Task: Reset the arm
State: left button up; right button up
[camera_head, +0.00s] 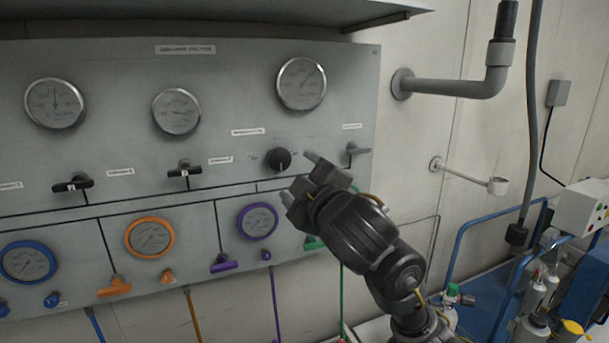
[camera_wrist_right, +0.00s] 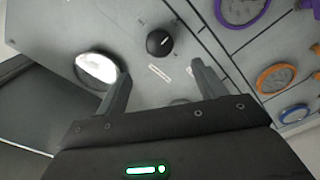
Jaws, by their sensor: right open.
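My right gripper (camera_head: 299,187) is in front of the right part of the grey air panel (camera_head: 230,75). Its two fingers are apart with nothing between them, just below and right of a round black knob (camera_head: 278,160). In the right wrist view the open fingers (camera_wrist_right: 162,85) point at the panel, and the black knob (camera_wrist_right: 159,42) lies beyond and between them, apart from both. The right arm comes up from the bottom right and hides part of the panel's lower right corner, including most of a green handle (camera_head: 314,243). My left gripper is not in view.
Black lever handles (camera_head: 184,170) and gauges (camera_head: 302,84) are on the panel. Purple (camera_head: 224,263) and orange (camera_head: 115,287) handles stick out below. A grey pipe (camera_head: 450,88) juts from the wall at right. Blue rails (camera_head: 500,222) and bottles stand at lower right.

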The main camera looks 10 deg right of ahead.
jog(key=s+d+f+m+g+h, duration=0.1)
jog(key=s+d+f+m+g, duration=0.15)
jog(key=f, duration=1.05)
jog(key=s+d+f+m+g, duration=0.2)
jog(key=f+g, duration=0.1)
jog(key=f, duration=1)
jog(key=s+d+f+m+g, duration=0.2)
jog(key=s+f+g, duration=0.1)
jog(key=s+f, duration=0.6)
jog(key=s+d+f+m+g+h, duration=0.1)
jog(key=s+d+f+m+g, duration=0.15)
jog(key=s+f, duration=0.65)
jog(key=s+d+f+m+g, duration=0.2)
jog(key=s+d+f+g, duration=0.1)
jog(key=s+f, duration=0.6)
jog(key=s+f+g, duration=0.2)
jog(key=s+f, duration=0.1)
jog(key=f, duration=2.2)
jog(key=s+d+f, duration=0.2)
jog(key=s+f, duration=1.3)
jog(key=s, duration=0.1)
jog(key=shift+s+d+f+n+g+h, duration=0.2)
jog(key=shift+n+g+h, duration=0.1)
jog(key=shift+g, duration=0.1)
